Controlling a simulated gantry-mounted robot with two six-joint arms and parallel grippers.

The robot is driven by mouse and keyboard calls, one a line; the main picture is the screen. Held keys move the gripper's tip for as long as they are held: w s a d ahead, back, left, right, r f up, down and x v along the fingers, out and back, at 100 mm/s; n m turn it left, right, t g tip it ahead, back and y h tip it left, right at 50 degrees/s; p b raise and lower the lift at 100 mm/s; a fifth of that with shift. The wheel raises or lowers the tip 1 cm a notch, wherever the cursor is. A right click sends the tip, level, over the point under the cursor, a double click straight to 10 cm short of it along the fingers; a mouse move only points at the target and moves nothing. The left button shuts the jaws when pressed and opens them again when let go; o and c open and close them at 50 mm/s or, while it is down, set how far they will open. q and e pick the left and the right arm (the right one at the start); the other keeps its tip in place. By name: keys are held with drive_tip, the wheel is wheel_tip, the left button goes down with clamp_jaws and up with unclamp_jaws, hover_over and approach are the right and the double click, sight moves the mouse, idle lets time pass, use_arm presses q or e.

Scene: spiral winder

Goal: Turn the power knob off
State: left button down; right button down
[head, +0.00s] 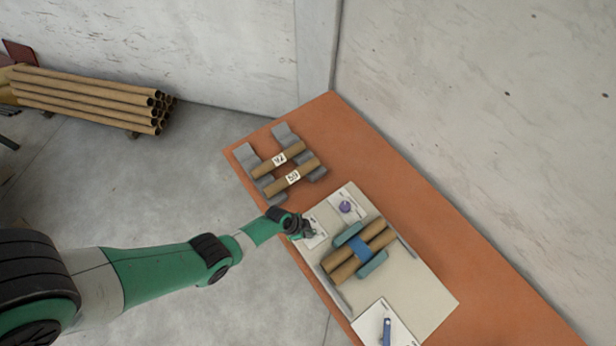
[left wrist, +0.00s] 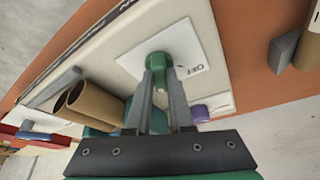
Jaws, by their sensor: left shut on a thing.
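The power knob is a green knob (left wrist: 159,61) on a white plate (left wrist: 188,52) in the left wrist view. The letters "OFF" are printed on the plate beside it. My left gripper (left wrist: 161,82) is shut on the green knob, with one finger on each side. In the head view my left gripper (head: 303,232) is over the white plate (head: 317,236) at the left corner of the winder panel (head: 421,293); it hides the knob there. My right gripper is in neither view.
A purple knob (head: 345,207) sits on another plate close by. Cardboard tubes (head: 345,270) with a blue band lie in the winder's middle. A blue handle (head: 387,328) is at the front. Labelled tubes (head: 291,178) rest on grey holders on the orange table (head: 345,123).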

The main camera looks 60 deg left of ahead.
use_arm(q)
drive_tip(key=n+y, duration=0.1)
drive_tip(key=n, duration=0.2)
drive_tip(key=shift+d+n+t, duration=0.15)
drive_tip(key=shift+n+t, duration=0.15)
drive_tip(key=n+y, duration=0.1)
drive_tip(key=n, duration=0.1)
drive_tip(key=shift+n, duration=0.4)
drive_tip(key=n+y+b, duration=0.1)
drive_tip(key=n, duration=0.2)
drive_tip(key=shift+d+f+y, duration=0.1)
drive_tip(key=shift+f+y, duration=0.05)
drive_tip(key=shift+y, duration=0.25)
drive_tip(key=shift+n+g+y+b, duration=0.55)
drive_tip(key=shift+n+b, duration=0.5)
drive_tip(key=shift+n, duration=0.85)
drive_tip(key=c, duration=0.8)
unclamp_jaws()
